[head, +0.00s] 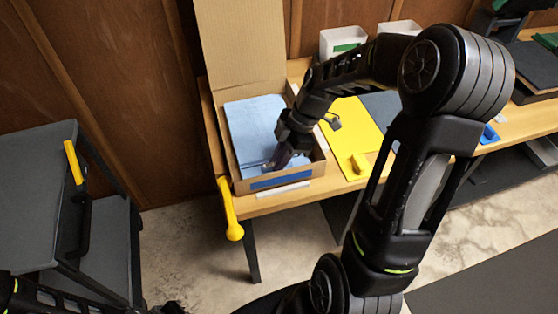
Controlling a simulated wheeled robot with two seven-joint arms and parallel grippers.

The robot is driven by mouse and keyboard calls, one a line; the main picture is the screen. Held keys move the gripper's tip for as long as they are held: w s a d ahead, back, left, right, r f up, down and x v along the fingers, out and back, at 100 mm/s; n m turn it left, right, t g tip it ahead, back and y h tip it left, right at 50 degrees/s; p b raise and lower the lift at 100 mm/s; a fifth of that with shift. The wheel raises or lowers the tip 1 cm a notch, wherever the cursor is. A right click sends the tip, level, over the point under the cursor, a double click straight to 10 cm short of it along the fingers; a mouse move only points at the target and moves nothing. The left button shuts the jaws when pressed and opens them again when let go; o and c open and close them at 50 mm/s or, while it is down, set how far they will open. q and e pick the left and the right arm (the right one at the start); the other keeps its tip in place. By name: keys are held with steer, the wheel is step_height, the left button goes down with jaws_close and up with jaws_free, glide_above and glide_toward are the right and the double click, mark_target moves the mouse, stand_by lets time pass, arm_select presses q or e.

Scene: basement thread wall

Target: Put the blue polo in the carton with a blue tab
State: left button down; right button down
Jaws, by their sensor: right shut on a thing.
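The blue polo (252,121), light blue and folded flat, lies inside the open carton (311,172). The carton's brown lid stands up at the back, and a blue tab (280,178) is on its front wall. My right gripper (275,164) reaches down into the front of the carton and is shut on the polo's near edge. The gripper and wrist hide part of the polo's right side. My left arm crosses the bottom left corner; a dark part at the bottom edge may be my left gripper (172,308), too cut off to tell its jaws.
The carton stands at the left end of a wooden table. A yellow sheet (352,128) with a yellow block (360,163) lies to its right. White bins (342,41) stand behind. A grey cart (40,185) with a yellow handle (73,162) is at left.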

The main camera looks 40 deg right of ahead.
steer(key=shift+f, duration=0.6)
steer(key=c, duration=1.4)
jaws_free()
steer(key=shift+r, duration=0.2)
steer(key=v, duration=1.1)
steer(key=shift+r+b, duration=0.4)
steer(key=shift+d, duration=0.1)
